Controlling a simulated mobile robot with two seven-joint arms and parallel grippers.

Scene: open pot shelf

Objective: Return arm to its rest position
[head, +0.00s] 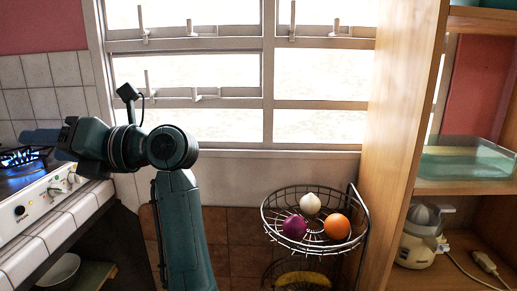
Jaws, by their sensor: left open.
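My left arm rises at the lower left in front of the window and bends left at a dark teal joint. My left gripper (62,142) is at its end, over the right edge of the stove, and is open. Its fingertips are hard to make out against the stove, and I see nothing held in it. My right gripper is not in view.
The white-fronted stove (48,198) stands left, beside a tiled counter edge (62,232). A wire basket (280,243) holds an onion (310,203), a purple ball-shaped item (294,227) and an orange (337,226). A wooden shelf (400,130) with a juicer (420,238) stands right.

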